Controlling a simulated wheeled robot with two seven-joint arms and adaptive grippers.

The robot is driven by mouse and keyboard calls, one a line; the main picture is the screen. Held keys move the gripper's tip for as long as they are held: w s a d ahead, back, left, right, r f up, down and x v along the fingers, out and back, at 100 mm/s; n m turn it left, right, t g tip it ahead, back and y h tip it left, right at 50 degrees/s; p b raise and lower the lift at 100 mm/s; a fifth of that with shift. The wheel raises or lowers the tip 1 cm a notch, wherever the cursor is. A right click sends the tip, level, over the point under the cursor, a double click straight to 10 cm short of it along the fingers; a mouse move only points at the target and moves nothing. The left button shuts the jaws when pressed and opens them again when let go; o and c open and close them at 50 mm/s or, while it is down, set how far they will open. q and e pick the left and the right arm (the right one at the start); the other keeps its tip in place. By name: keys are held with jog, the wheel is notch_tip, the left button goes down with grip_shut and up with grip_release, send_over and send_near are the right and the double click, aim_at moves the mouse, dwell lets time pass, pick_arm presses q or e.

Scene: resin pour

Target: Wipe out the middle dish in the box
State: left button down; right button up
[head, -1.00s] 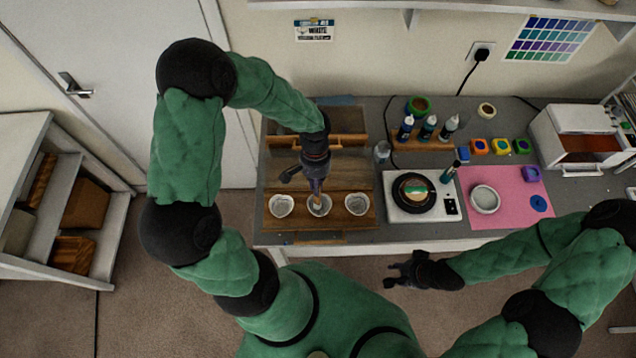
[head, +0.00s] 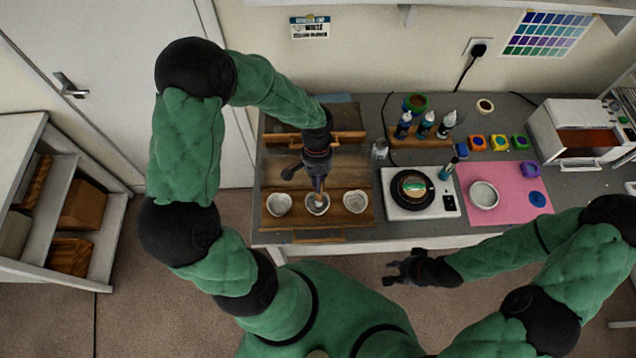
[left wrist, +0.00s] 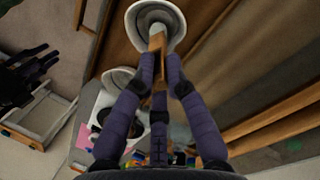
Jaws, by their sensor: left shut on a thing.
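Three white dishes stand in a row in the open wooden box (head: 341,223): the left dish (head: 279,204), the middle dish (head: 312,208) and the right dish (head: 355,201). My left gripper (head: 318,188) is above the middle dish, pointing down. It is shut on a wooden stick-like tool, which shows between the fingers in the left wrist view (left wrist: 157,45). The tool's lower end is inside the middle dish (left wrist: 146,12); what is at that end is hard to make out. My right gripper (head: 398,271) is empty, low in front of the table; its finger gap is unclear.
A scale (head: 433,206) with a dark round dish stands right of the box. A pink mat (head: 510,207) holds a white cup (head: 484,195). Several bottles (head: 424,126) stand behind, with small coloured pots (head: 498,143) to their right. The box's raised lid is behind my gripper.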

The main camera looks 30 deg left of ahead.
pick_arm(q)
jog(key=shift+a, duration=0.25)
jog(key=shift+s+d, duration=0.35)
jog(key=shift+s, duration=0.25)
jog(key=shift+w+d, duration=0.15)
jog(key=shift+w, duration=0.05)
jog(key=shift+w+a+b, duration=0.2)
jog(key=shift+w+b, duration=0.1)
jog(key=shift+w, duration=0.05)
jog(key=shift+a, duration=0.3)
jog(key=shift+s, duration=0.15)
jog(key=shift+s+d, duration=0.15)
